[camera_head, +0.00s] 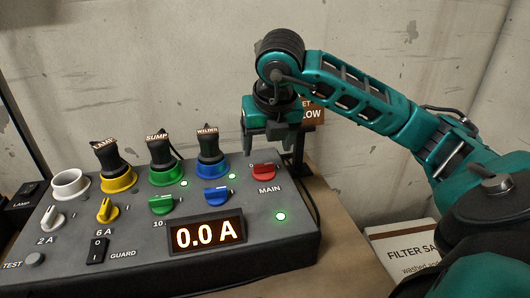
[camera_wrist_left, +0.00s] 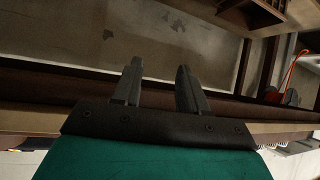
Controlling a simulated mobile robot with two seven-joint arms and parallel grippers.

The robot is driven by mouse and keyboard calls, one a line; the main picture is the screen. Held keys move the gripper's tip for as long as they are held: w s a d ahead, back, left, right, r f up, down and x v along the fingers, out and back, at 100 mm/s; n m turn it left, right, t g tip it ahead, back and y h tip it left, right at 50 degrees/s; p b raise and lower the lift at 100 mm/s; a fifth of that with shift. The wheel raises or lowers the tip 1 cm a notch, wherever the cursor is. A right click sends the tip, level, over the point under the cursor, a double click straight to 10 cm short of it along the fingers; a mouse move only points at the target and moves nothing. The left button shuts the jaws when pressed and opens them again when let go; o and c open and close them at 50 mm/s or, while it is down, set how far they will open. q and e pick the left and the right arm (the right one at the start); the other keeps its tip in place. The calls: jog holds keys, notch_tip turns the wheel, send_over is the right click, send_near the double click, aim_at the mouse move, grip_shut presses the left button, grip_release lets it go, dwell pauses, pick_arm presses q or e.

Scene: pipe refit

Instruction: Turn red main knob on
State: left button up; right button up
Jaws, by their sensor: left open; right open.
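The red main knob (camera_head: 262,172) sits at the back right of the grey control panel (camera_head: 140,255), above the word MAIN. Its grip lies roughly level in the picture. My right gripper (camera_head: 268,148) is open, jaws pointing down, just above and behind the red knob in the head view. I see no contact with the knob. The panel's display (camera_head: 206,235) reads 0.0 A. My left gripper (camera_wrist_left: 158,88) shows only in the left wrist view; it is open and empty, away from the panel.
Yellow (camera_head: 108,210), green (camera_head: 162,204) and blue (camera_head: 216,196) knobs stand left of the red one. Black plugs labelled LAMP, SUMP and WELDER stand in coloured sockets behind them. A filter sand package (camera_head: 405,250) lies right of the panel.

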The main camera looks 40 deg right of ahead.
jog(key=p+v, duration=0.1)
jog(key=v, duration=0.5)
jog(key=shift+r, duration=0.1)
dwell(0.4)
